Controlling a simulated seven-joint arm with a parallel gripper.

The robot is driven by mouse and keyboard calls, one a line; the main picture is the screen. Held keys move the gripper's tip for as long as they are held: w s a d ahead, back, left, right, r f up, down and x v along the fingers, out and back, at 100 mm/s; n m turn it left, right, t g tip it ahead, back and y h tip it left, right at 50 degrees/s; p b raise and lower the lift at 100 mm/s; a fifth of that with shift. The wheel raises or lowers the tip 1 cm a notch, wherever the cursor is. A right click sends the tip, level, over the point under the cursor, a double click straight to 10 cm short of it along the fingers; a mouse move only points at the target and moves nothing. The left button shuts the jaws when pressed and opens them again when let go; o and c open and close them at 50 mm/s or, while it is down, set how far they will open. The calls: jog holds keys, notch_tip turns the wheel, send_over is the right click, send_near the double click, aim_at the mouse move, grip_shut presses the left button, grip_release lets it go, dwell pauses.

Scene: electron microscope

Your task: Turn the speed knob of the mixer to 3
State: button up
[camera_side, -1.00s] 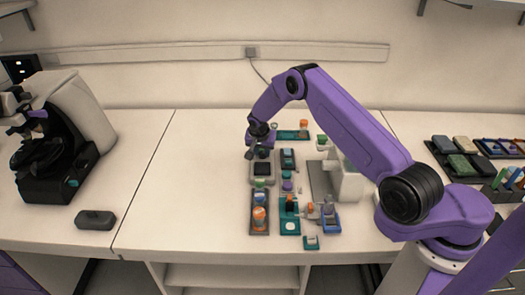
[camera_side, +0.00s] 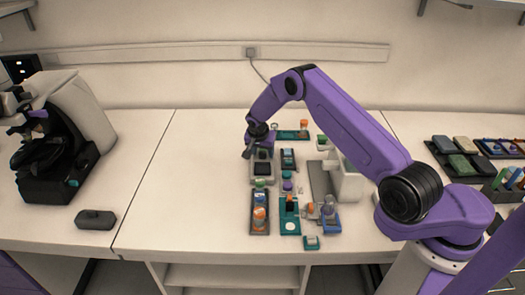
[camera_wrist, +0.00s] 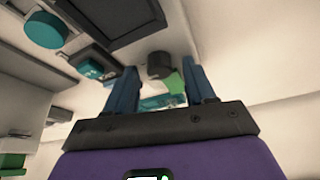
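The likely mixer is a light grey unit with a dark square top (camera_side: 262,169), on the bench below my gripper in the side view. In the wrist view, a dark panel (camera_wrist: 115,20) shows at the top. A dark round knob (camera_wrist: 158,58) shows between and beyond my fingertips; I cannot tell for sure that it is the speed knob, and no scale number is readable. My gripper (camera_wrist: 159,66) has its two blue fingers apart, with nothing visibly held. In the side view my gripper (camera_side: 248,150) hangs at the unit's back left edge; contact cannot be told.
A teal round part (camera_wrist: 45,30) shows at upper left in the wrist view. A tray with orange-topped items (camera_side: 259,229) stands in front of the unit, and a white device (camera_side: 347,182) to its right. The bench left of the unit is clear.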

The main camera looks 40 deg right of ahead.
jog(key=v, duration=1.7)
jog(key=shift+r, duration=0.25)
jog(key=shift+w, duration=0.1)
